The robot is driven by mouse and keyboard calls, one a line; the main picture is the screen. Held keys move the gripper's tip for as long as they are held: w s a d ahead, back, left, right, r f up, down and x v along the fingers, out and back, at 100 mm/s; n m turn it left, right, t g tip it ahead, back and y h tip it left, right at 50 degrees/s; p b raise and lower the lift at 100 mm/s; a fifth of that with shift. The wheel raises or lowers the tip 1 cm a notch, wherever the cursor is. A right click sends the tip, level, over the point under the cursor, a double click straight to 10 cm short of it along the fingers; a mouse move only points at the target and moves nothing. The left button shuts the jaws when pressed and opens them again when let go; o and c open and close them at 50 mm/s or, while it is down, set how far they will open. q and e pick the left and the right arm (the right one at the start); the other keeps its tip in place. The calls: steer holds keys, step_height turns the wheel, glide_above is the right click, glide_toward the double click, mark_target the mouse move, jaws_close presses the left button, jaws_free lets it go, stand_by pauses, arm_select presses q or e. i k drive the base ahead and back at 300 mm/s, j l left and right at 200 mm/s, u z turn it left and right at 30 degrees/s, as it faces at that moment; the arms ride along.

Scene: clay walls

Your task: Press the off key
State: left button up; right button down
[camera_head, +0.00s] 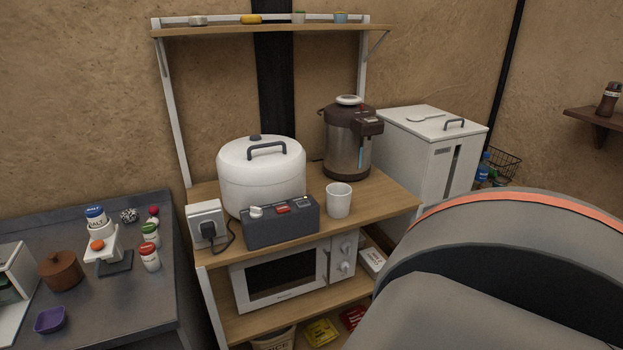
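A dark grey control box (275,230) stands on the upper wooden shelf, in front of a large white lidded cooker (262,182). On its top are a white knob (256,211), a red key (282,209) and a dark key (303,201). The markings on the keys are too small to read, so I cannot tell which is the off key. Neither of my grippers is in view.
A white cup (338,200) stands just right of the box, with a steel and brown hot-water pot (347,140) behind. A microwave (287,275) sits below. My grey body part covers the lower right.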

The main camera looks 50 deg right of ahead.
mark_target(304, 204)
steer(key=k+l, duration=0.1)
steer(key=l, duration=0.3)
steer(key=k+l, duration=0.1)
steer(key=l, duration=0.3)
steer(key=k+l, duration=0.15)
steer(key=l, duration=0.25)
